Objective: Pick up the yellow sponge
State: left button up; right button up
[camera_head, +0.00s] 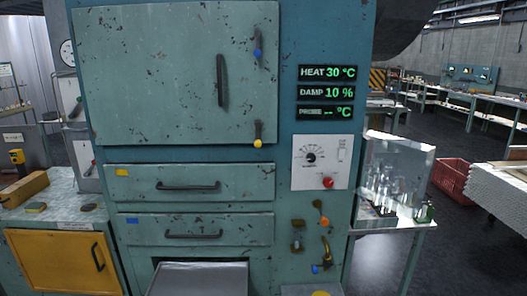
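Neither of my grippers is in view.
A large teal cabinet (180,75) with a door and two drawers (190,184) fills the middle. A glassware stand (398,180) and a red crate (452,176) are at the right.

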aim_at(37, 208)
jog(key=u, duration=1.55)
